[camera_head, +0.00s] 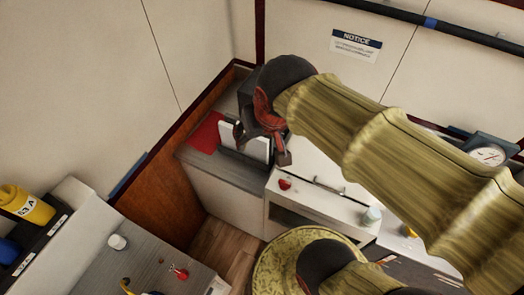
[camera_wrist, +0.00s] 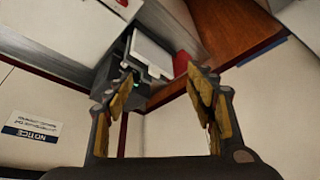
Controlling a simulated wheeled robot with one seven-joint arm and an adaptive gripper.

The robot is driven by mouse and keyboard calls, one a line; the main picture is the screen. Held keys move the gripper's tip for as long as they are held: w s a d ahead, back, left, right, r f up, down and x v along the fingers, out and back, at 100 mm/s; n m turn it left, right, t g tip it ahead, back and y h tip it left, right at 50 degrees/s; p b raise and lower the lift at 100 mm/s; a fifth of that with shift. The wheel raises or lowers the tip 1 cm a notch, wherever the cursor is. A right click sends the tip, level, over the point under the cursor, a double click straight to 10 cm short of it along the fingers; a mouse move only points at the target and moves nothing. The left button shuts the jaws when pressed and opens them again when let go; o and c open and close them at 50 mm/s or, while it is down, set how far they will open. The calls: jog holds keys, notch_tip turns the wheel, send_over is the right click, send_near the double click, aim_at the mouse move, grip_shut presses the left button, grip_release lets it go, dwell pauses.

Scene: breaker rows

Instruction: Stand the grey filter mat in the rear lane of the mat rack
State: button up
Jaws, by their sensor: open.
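My gripper (camera_head: 262,146) is open, with its fingers pointing down over the corner counter in the head view. In the wrist view its two fingers (camera_wrist: 168,100) are wide apart with nothing between them. A pale grey-white flat panel (camera_head: 257,149), which may be the filter mat, stands behind and below the fingers. It also shows in the wrist view (camera_wrist: 152,52), beyond the fingertips and apart from them. A dark grey holder (camera_wrist: 113,70) is beside it, perhaps the mat rack. I cannot make out its lanes, and my gripper covers part of this area in the head view.
A red flat piece (camera_head: 207,133) lies left of the panel on the grey counter (camera_head: 232,170). Walls close in the corner behind. A white drawer unit (camera_head: 316,200) with a red knob stands to the right. A notice sign (camera_head: 355,45) is on the wall.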

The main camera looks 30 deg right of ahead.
jog(key=s, duration=0.1)
jog(key=s+a+n, duration=0.1)
jog(key=s, duration=0.1)
jog(key=s+n, duration=0.1)
jog(key=shift+s+a+f+t+y, duration=0.1)
jog(key=shift+s+a+t+y, duration=0.2)
jog(key=shift+s+a+y, duration=0.1)
notch_tip(320, 180, down, 13)
jog(key=b, duration=1.3)
jog(key=shift+f, duration=0.15)
